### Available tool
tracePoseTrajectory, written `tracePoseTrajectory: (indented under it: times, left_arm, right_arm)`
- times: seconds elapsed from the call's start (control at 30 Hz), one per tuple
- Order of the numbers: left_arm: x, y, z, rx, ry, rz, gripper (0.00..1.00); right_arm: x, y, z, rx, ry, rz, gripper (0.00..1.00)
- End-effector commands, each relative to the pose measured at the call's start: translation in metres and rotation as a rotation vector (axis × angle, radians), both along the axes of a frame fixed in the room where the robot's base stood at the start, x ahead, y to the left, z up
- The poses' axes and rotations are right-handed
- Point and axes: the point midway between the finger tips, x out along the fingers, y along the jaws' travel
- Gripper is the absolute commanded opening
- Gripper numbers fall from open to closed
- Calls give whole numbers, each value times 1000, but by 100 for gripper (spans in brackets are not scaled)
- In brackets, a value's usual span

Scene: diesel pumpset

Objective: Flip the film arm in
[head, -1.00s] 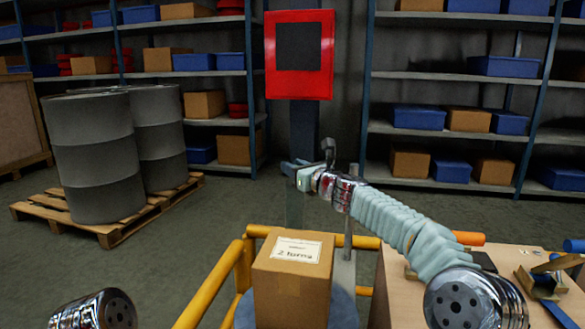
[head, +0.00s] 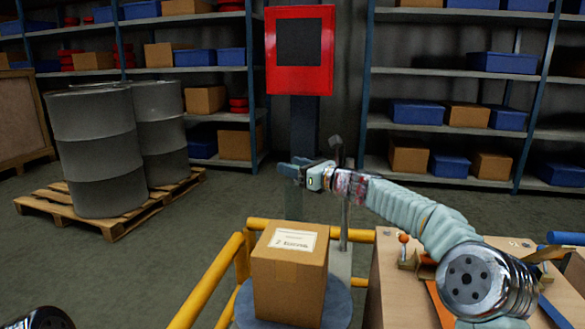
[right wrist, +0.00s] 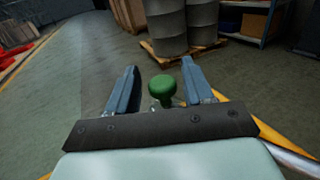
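My right gripper (head: 295,171) is in the middle of the head view, above and behind the cardboard box (head: 290,277). In the right wrist view the gripper (right wrist: 160,70) is open, with its two blue-grey fingers apart. A round green knob (right wrist: 162,88) shows between the fingers, with a visible gap to each one; I cannot tell its depth. I cannot make the knob out in the head view. I cannot surely tell which part is the film arm. A thin metal post (head: 345,225) stands behind the box, below my forearm. My left gripper is not in view.
The box stands on a round blue-grey turntable (head: 337,306). Yellow rails (head: 212,282) run left and behind. A wooden workbench (head: 393,290) with tools is at right. Grey drums (head: 95,150) stand on a pallet at left. A red-framed panel (head: 299,90) is behind.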

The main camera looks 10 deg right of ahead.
Motion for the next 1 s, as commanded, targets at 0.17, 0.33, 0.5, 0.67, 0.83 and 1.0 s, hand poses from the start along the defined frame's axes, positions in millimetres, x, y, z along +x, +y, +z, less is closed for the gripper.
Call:
tracePoseTrajectory:
  times: [0.17,0.33,0.5,0.67,0.83,1.0]
  left_arm:
    - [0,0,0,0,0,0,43]
    - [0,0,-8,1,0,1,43]
    - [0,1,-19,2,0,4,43]
    - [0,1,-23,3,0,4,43]
    - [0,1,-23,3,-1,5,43]
    - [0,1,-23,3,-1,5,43]
  right_arm:
    - [0,0,-1,-1,1,0,51]
    - [-12,-11,-3,0,0,-2,51]
    - [-37,-31,-3,-1,-1,-3,51]
    - [-53,-44,-2,0,0,-1,51]
    - [-58,-48,-1,-1,1,-1,51]
    - [-58,-48,-1,-1,1,0,51]
